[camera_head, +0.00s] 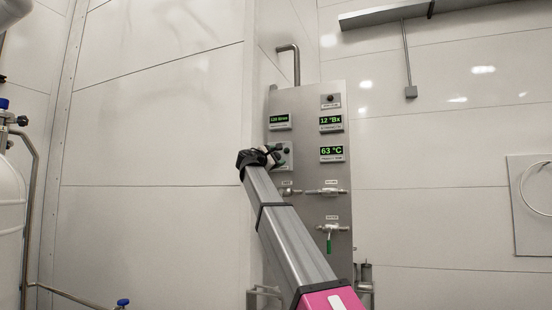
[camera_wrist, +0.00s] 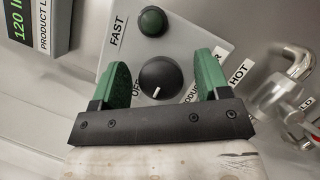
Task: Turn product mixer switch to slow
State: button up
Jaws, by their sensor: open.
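The product mixer switch is a round black knob (camera_wrist: 160,80) on a grey switch box (camera_wrist: 190,35). A short white mark on the knob points toward the bottom of the wrist picture. The labels FAST and OFF show, while the product label is partly covered by a finger; I see no slow label. My gripper (camera_wrist: 166,62) is open, its two green fingers on either side of the knob. Whether they touch it I cannot tell. In the head view my gripper (camera_head: 262,158) is in front of the switch box (camera_head: 287,155) and hides much of it.
A green round button or lamp (camera_wrist: 152,21) sits above the knob. A metal pipe and valve (camera_wrist: 298,62) are close on the right, near the HOT label. The steel panel (camera_head: 310,220) also carries green displays (camera_head: 331,123) and a green-handled valve (camera_head: 328,242).

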jog(key=c, duration=0.9)
jog(key=shift+m, duration=0.3)
jog(key=m+g, duration=0.1)
jog(key=m, duration=0.3)
jog(key=shift+g, duration=0.4)
jog(key=shift+f+m+g+y, duration=0.1)
jog(key=shift+m+g+y, duration=0.2)
jog(key=shift+m, duration=0.8)
jog(key=shift+m+g+y, duration=0.3)
jog(key=shift+m, duration=0.8)
